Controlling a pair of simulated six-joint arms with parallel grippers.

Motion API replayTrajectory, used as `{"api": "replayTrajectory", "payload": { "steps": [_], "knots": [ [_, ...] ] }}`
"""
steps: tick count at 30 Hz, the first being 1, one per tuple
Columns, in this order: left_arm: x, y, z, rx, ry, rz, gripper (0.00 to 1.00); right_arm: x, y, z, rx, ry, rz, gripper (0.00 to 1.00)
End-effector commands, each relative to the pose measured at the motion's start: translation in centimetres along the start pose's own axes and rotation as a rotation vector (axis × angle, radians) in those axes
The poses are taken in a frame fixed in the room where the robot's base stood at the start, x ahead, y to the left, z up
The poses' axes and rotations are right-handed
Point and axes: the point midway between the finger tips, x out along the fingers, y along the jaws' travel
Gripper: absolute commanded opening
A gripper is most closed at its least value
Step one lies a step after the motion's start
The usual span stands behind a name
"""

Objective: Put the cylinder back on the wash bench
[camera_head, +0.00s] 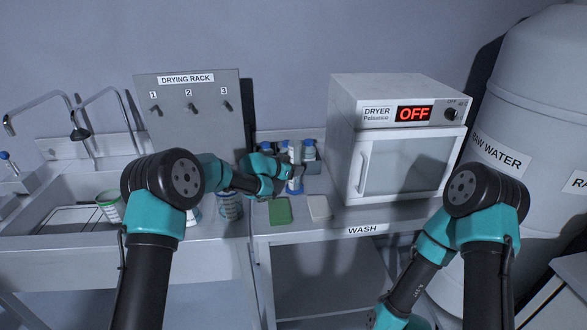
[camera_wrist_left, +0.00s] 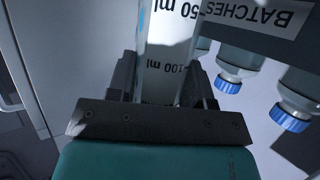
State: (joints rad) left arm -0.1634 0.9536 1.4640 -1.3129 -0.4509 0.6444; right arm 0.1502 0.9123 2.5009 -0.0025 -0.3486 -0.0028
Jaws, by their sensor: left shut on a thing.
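A clear measuring cylinder (camera_head: 294,155) with ml marks stands roughly upright at the back of the wash bench (camera_head: 400,214), left of the dryer. My left gripper (camera_head: 290,174) is shut on it. In the left wrist view the cylinder (camera_wrist_left: 166,55) sits between the two fingers (camera_wrist_left: 160,92), with its 50 ml and 100 ml marks showing. Its lower end is close to the bench top; I cannot tell whether it touches. My right arm reaches down at the lower right, with its gripper out of view.
Blue-capped bottles (camera_wrist_left: 229,84) stand close beside the cylinder, by a BATCHES label (camera_wrist_left: 262,14). A green pad (camera_head: 280,211) and a pale pad (camera_head: 319,207) lie in front. The dryer (camera_head: 400,150) reads OFF. A drying rack (camera_head: 188,108) with three pegs hangs at left.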

Motion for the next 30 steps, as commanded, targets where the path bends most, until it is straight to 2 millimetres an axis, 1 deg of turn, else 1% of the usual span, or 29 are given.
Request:
{"api": "replayTrajectory", "payload": {
  "steps": [6, 7, 14, 15, 21, 25, 30],
  "knots": [
    [0.1, 0.0, 0.3, -0.001, 0.000, 0.000, 0.18, 0.0, 0.0, 0.0, 0.000, 0.000, 0.000, 0.43],
    [0.1, 0.0, 0.3, -0.001, 0.000, 0.000, 0.48, 0.0, 0.0, 0.0, 0.000, 0.000, 0.000, 0.43],
    [0.1, 0.0, 0.3, 0.000, 0.000, 0.000, 0.70, 0.0, 0.0, 0.0, 0.000, 0.000, 0.000, 0.43],
    [0.1, 0.0, 0.3, 0.000, 0.000, 0.000, 0.72, 0.0, 0.0, 0.0, 0.000, 0.000, 0.000, 0.43],
    [0.1, 0.0, 0.3, 0.000, 0.000, 0.000, 0.72, 0.0, 0.0, 0.0, 0.000, 0.000, 0.000, 0.43],
    [0.0, 0.0, -0.1, 0.001, 0.001, 0.000, 0.72, 0.0, 0.0, 0.0, 0.000, 0.000, 0.000, 0.43],
    [-1.5, -0.1, -0.1, -0.001, 0.001, -0.001, 0.72, 0.0, 0.0, 0.0, 0.000, 0.000, 0.000, 0.43]
  ]
}}
